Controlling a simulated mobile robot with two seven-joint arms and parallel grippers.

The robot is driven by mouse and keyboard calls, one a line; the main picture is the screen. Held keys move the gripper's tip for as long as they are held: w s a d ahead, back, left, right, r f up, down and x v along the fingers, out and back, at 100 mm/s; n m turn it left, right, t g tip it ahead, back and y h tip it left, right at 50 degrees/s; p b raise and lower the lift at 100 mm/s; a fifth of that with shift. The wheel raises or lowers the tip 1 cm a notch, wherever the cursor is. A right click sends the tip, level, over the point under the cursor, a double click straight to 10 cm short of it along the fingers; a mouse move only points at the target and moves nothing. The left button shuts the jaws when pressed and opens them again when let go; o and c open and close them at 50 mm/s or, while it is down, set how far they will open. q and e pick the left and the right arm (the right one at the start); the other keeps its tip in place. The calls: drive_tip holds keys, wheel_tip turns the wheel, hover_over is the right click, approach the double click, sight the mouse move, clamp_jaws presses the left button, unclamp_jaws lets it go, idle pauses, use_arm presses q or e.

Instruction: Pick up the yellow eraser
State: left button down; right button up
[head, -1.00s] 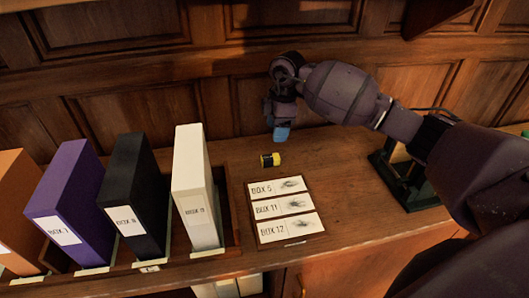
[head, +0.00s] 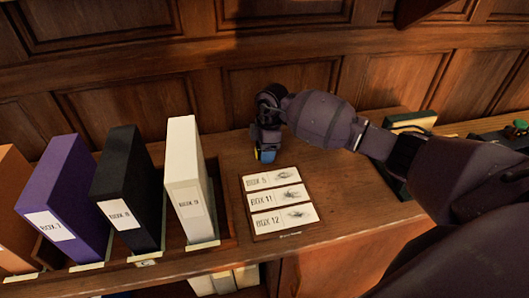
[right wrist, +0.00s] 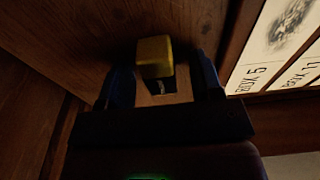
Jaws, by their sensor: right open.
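The yellow eraser is a small yellow block with a dark part. It stands on the wooden desk top behind the label card. In the head view only a sliver of the yellow eraser (head: 257,154) shows, the rest hidden by my right gripper (head: 266,154). In the right wrist view the eraser (right wrist: 154,52) lies at the fingertips of my open right gripper (right wrist: 164,80), between the two dark blue fingers, with a gap on the right finger's side. I cannot tell whether the left finger touches it. My left gripper is not in view.
A card (head: 281,203) with box labels lies just in front of the gripper. A white box file (head: 185,165), a black one (head: 124,190) and a purple one (head: 62,200) stand in a rack at left. Wood panelling (head: 285,93) rises close behind.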

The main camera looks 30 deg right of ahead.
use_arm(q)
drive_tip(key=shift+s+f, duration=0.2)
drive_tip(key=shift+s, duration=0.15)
use_arm(e)
drive_tip(key=c, duration=1)
drive_tip(key=shift+r, duration=0.1)
